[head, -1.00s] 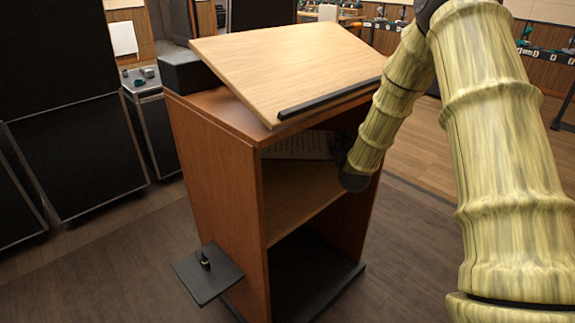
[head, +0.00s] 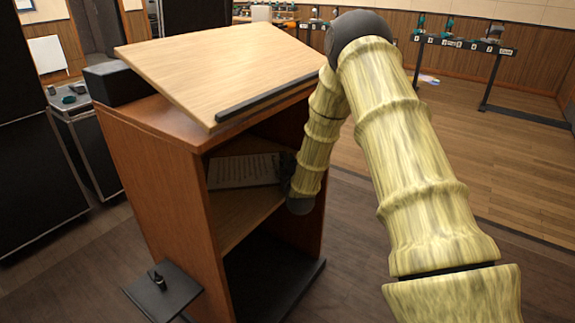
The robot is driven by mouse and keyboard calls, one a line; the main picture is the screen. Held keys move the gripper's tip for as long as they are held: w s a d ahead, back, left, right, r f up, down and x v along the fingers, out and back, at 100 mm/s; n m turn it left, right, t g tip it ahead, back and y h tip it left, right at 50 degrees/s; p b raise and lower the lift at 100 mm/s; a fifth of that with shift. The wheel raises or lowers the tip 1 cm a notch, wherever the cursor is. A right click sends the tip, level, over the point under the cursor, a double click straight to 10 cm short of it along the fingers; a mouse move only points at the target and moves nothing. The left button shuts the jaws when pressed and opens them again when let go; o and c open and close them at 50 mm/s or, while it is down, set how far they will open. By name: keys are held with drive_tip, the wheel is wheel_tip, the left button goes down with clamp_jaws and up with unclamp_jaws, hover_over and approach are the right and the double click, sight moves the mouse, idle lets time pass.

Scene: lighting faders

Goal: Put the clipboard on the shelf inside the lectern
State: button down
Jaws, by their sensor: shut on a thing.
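The wooden lectern (head: 158,185) stands left of centre, with its open side facing me. Its inner shelf (head: 243,215) is light wood, under the slanted top. The clipboard (head: 240,171), with a sheet of printed lines, is inside the upper opening, over the shelf. Whether it touches the shelf I cannot tell. My gripper (head: 283,172) is dark and small at the clipboard's right end, shut on it. Its fingertips are in shadow and partly hidden by my arm.
The slanted top with its black ledge (head: 268,95) overhangs the opening. A small dark side plate (head: 163,290) juts out at the lower left. Dark cases (head: 75,150) stand at left. The floor at right is clear, with a long table (head: 465,45) behind.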

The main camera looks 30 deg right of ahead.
drive_tip(key=shift+r, duration=0.15)
drive_tip(key=c, duration=1.3)
unclamp_jaws()
drive_tip(key=p+v, duration=0.1)
drive_tip(key=v, duration=1.1)
drive_tip(key=shift+a, duration=0.1)
